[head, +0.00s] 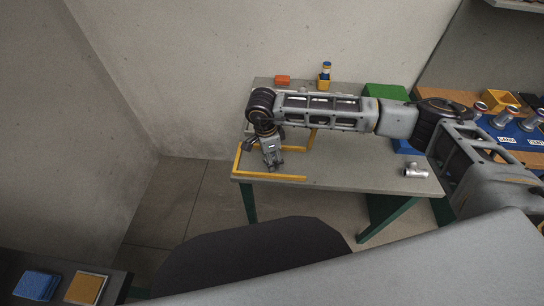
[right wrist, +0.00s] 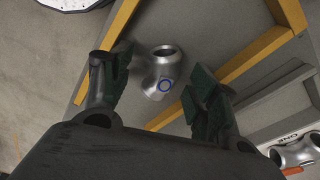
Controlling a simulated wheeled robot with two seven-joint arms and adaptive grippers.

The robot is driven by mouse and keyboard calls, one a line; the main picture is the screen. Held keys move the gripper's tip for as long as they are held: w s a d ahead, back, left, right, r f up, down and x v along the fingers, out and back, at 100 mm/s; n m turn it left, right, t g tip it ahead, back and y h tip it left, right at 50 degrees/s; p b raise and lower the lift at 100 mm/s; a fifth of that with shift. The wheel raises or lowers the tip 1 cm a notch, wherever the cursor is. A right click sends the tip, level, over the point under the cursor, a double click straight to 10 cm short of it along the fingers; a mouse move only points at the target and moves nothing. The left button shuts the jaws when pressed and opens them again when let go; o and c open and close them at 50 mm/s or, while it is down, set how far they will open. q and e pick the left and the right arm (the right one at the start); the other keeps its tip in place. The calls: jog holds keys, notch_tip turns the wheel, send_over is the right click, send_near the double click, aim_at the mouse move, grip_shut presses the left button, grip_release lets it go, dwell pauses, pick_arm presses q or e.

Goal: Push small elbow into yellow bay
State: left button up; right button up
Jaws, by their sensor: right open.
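The yellow bay is marked by yellow strips (head: 275,176) at the table's left end; a strip also shows in the wrist view (right wrist: 255,57). My right gripper (head: 272,165) points down over the bay area. Its open fingers (right wrist: 158,88) stand either side of the elbow, with a gap visible. My left gripper is not in view.
Another silver fitting (head: 414,171) lies at the table's (head: 350,178) right end. An orange block (head: 282,80), a yellow holder (head: 323,83) and a green block (head: 385,92) stand along the back. A blue rack of fittings (head: 510,130) is at right. The table's front middle is clear.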

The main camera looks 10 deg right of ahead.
notch_tip(320, 180, up, 12)
jog(key=a, duration=0.1)
jog(key=shift+a+f, duration=0.15)
jog(key=shift+a, duration=0.05)
dwell(0.3)
dwell(0.5)
